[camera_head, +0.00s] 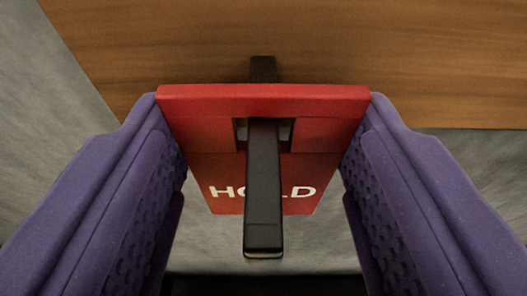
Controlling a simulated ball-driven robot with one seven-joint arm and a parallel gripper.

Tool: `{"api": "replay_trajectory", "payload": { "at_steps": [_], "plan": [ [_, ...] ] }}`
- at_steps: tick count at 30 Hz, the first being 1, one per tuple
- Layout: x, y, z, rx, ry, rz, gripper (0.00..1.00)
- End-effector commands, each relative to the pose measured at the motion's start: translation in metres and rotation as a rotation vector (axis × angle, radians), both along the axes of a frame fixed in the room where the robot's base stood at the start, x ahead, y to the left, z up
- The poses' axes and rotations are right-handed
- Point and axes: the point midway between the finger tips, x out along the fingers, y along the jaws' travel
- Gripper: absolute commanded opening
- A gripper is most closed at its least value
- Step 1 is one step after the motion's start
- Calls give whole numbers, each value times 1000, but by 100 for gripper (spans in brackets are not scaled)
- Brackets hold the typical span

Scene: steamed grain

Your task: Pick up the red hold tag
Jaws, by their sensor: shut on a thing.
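The red hold tag (210,132) is in the middle of the camera view. It is a red plate with white "HOLD" lettering, partly covered by a black bar. My gripper (264,110) has its two purple fingers against the tag's left and right edges, shut on it. The black bar (264,185) passes through the slot in the tag and sticks out toward the camera. The tag hangs around this bar.
A brown wooden surface (420,60) lies behind the tag, across the top of the view. Grey surface (35,110) shows at the left and below the wood. The black bar stands in front of the tag's middle, between my fingers.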

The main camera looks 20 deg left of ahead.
Motion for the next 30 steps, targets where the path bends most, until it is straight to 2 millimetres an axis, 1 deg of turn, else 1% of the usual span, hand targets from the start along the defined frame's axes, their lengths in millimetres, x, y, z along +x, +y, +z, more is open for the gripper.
{"api": "replay_trajectory", "payload": {
  "at_steps": [5, 8, 11, 14, 17, 24, 30],
  "plan": [
    [0, 0, 1, 0, -1, 0, 26],
    [0, 0, 6, 2, -2, 0, 26],
    [-8, -4, 6, 1, 0, 0, 26],
    [-23, -10, 6, 1, 0, -1, 26],
    [-42, -19, 6, 1, 1, -3, 26],
    [-94, -40, 6, 1, 1, -3, 26],
    [-130, -55, 6, 1, -1, -1, 26]
  ]
}}
